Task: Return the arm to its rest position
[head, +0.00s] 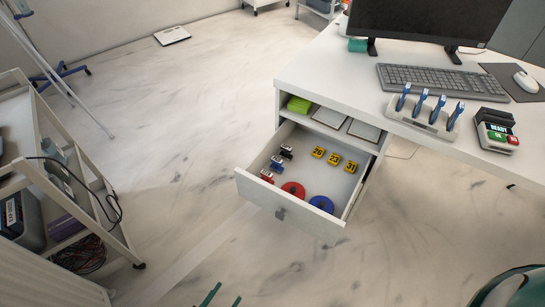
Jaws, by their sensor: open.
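My gripper (228,293) shows only as two green fingertips at the bottom edge of the head view. The fingertips are apart with nothing between them, over the floor in front of the desk. The rest of the gripper is out of frame. A green rounded part of my own body shows at the bottom right corner. The desk drawer (252,190) is pulled open. It holds a red disc (293,189), a blue disc (321,204), yellow numbered tags (334,159) and several small clip-like items (277,164). My gripper is apart from the drawer, below it in the picture.
The desk (330,70) carries a monitor, a keyboard (430,78), a rack of blue-topped pens (424,117) and a small terminal (496,131) reading READY. A shelved cart (85,185) with a hanging cable stands left. A scale (172,36) lies on the floor. Floor between cart and desk is clear.

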